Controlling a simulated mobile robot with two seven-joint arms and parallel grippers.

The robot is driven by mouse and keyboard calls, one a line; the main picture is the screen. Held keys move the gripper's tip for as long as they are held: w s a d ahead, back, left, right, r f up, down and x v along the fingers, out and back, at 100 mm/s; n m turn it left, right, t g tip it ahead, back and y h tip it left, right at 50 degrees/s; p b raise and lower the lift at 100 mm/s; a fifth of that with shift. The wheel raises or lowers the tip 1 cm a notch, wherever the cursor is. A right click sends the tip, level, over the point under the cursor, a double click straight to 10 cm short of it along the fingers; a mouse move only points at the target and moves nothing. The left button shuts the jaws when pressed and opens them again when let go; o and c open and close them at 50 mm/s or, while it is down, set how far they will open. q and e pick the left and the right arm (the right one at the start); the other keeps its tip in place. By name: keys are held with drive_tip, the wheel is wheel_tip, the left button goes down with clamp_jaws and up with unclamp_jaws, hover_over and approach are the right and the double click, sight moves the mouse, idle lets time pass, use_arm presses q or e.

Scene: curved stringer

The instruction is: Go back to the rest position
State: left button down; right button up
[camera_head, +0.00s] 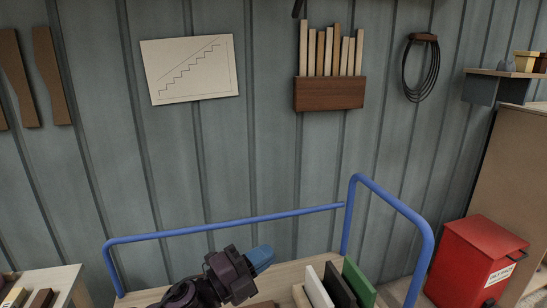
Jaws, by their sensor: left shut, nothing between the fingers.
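My left gripper (262,258) is low in the middle of the head view, at the end of a dark arm that comes in from the bottom left. Its blue fingertips are together, with nothing seen between them, and point up and right. The gripper shows in front of a wooden surface (285,272) with a blue rail (225,225) around it. Whether it touches the surface is hard to tell. My right gripper is not in view.
White, black and green upright panels (357,282) stand in a wooden holder right of the gripper. A red bin (472,255) stands at the right. A small table (60,280) is at the lower left. Brown curved boards (50,75) hang on the grey wall.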

use_arm(q)
drive_tip(key=s+a+f+n+t+y, duration=0.4)
drive_tip(key=a+f+n+y, duration=1)
drive_tip(key=n, duration=0.6)
drive_tip(key=s+a+f+n+g+y, duration=0.1)
drive_tip(key=s+a+f+n+g, duration=0.1)
drive_tip(key=s+a+f, duration=0.3)
drive_tip(key=s+a+f+n+g+y, duration=0.2)
drive_tip(key=s+a+f+n, duration=0.3)
drive_tip(key=s+f, duration=0.6)
drive_tip(key=s+a, duration=0.1)
drive_tip(key=s, duration=0.4)
drive_tip(key=shift+s+a, duration=0.15)
drive_tip(key=shift+s, duration=0.2)
